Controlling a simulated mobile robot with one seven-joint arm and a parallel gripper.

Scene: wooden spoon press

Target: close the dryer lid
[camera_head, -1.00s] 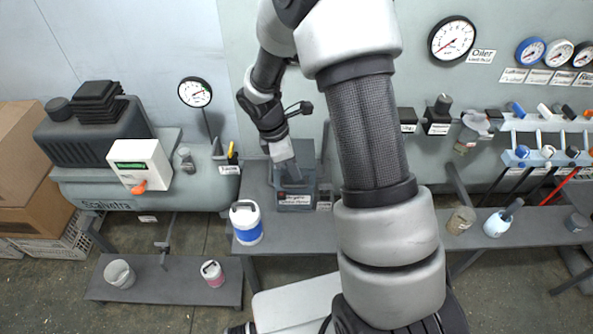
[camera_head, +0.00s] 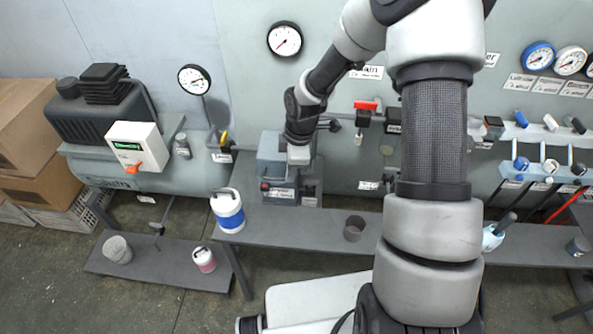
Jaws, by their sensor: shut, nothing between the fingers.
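The dryer (camera_head: 280,194) is a small grey box with a white label on its front, on the bench left of centre. Its grey lid (camera_head: 270,163) shows as a pale surface above the front, and no dark opening is visible there. My gripper partly covers the right side, so I cannot tell whether the lid sits fully flush. My gripper (camera_head: 299,156) is shut and empty, pointing down at the lid's right side. I cannot tell whether it touches the lid.
A blue and white container (camera_head: 228,211) stands on the bench left of the dryer, and a dark cup (camera_head: 354,228) stands to the right. Gauges and valves line the wall behind. A white control box (camera_head: 138,147) is at the left. Bare bench lies between dryer and cup.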

